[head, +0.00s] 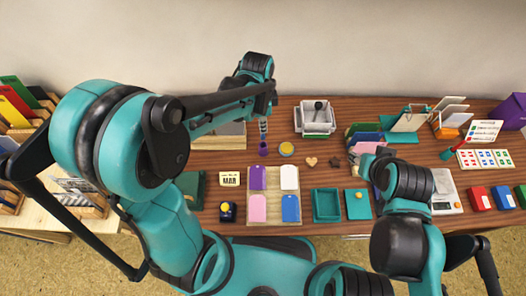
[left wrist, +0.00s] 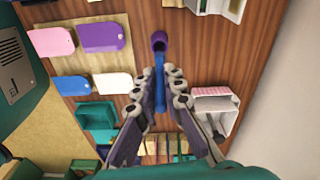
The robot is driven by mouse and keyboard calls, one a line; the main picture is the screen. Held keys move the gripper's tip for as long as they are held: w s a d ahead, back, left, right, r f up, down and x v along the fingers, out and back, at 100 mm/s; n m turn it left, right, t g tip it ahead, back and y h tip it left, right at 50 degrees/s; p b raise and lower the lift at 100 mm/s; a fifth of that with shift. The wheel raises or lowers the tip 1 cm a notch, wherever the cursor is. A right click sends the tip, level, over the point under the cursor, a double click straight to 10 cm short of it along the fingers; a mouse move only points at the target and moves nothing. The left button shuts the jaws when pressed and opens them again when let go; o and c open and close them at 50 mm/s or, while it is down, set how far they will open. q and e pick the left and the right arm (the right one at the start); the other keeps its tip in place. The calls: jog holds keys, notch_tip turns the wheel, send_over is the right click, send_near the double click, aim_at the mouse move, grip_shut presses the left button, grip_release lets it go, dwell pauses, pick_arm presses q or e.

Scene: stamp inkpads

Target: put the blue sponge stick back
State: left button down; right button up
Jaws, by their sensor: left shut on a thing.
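The blue sponge stick (left wrist: 160,82) is between the fingers of my left gripper (left wrist: 163,92), which is shut on it. In the head view the left gripper (head: 262,108) is over the back of the table, with the stick pointing down below it. A small purple cup-like holder (left wrist: 158,39) is at the stick's far end in the left wrist view; it also shows under the stick in the head view (head: 263,149). I cannot tell whether the stick's tip is inside the holder or just above it. My right gripper (head: 379,156) is near the coloured pads, its fingers mostly hidden.
A wooden board (head: 273,196) with purple, white, pink and blue pads lies in front of the holder. A yellow-topped jar (head: 286,149) stands close to its right. A white bin (head: 316,115) is behind. A teal tray (head: 327,206) lies right of the board.

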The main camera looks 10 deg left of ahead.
aim_at(262, 136)
pick_arm(q)
notch_tip(262, 136, down, 10)
jog(key=b, duration=0.3)
jog(key=shift+b, duration=0.35)
jog(key=shift+r, duration=0.15)
jog(key=c, duration=1.6)
grip_release()
